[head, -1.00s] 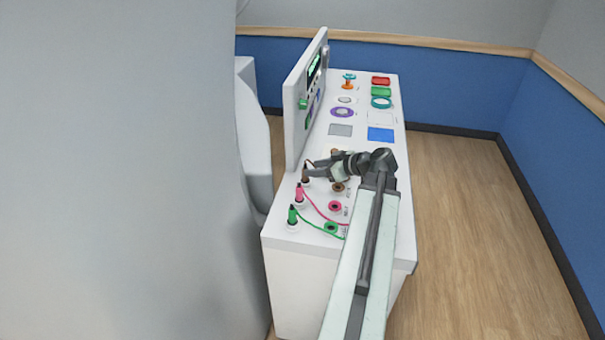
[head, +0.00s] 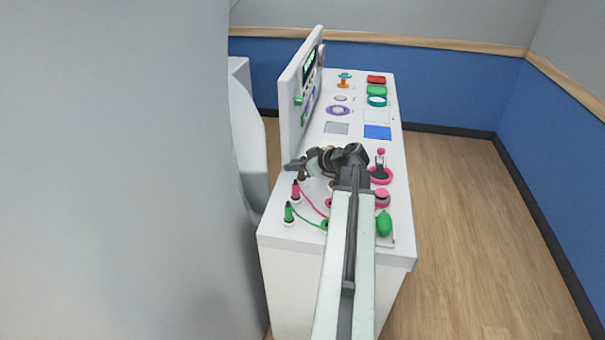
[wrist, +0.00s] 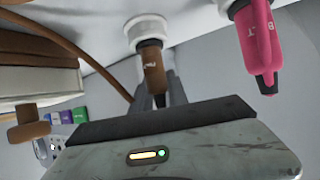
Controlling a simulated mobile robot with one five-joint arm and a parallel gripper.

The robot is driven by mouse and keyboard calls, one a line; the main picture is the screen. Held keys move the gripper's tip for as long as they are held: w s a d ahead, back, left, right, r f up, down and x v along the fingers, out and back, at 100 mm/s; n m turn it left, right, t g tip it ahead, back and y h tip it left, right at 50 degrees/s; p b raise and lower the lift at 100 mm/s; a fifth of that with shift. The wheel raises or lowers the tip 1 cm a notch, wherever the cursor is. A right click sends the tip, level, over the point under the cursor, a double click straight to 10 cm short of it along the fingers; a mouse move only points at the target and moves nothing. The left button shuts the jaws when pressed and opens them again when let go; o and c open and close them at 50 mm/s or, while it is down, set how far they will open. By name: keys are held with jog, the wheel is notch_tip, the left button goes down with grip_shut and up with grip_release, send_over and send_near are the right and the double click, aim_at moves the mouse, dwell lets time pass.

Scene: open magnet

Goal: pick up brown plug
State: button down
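The brown plug (wrist: 152,72) stands in a white holder (wrist: 147,28) in the wrist view, its narrow end toward my gripper. In the head view the brown plug (head: 302,176) is mostly hidden under my gripper (head: 292,165). In the wrist view the grey fingers (wrist: 170,92) reach up right by the plug, overlapping it in the picture. I cannot tell whether they touch or grip it. A brown cable (wrist: 85,55) runs to the left of the plug.
A pink plug (wrist: 258,45) stands close beside the brown one, and a green plug (head: 289,212) is nearer in the head view. An upright panel (head: 300,95) rises along the white console's left edge. Pink and green parts (head: 383,222) lie to the right of my arm.

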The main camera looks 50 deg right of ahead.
dwell(0.3)
jog(key=r+p, duration=0.3)
jog(key=p, duration=0.1)
jog(key=shift+s+r, duration=0.35)
jog(key=shift+r, duration=0.05)
jog(key=s+d, duration=0.3)
jog(key=s, duration=1.4)
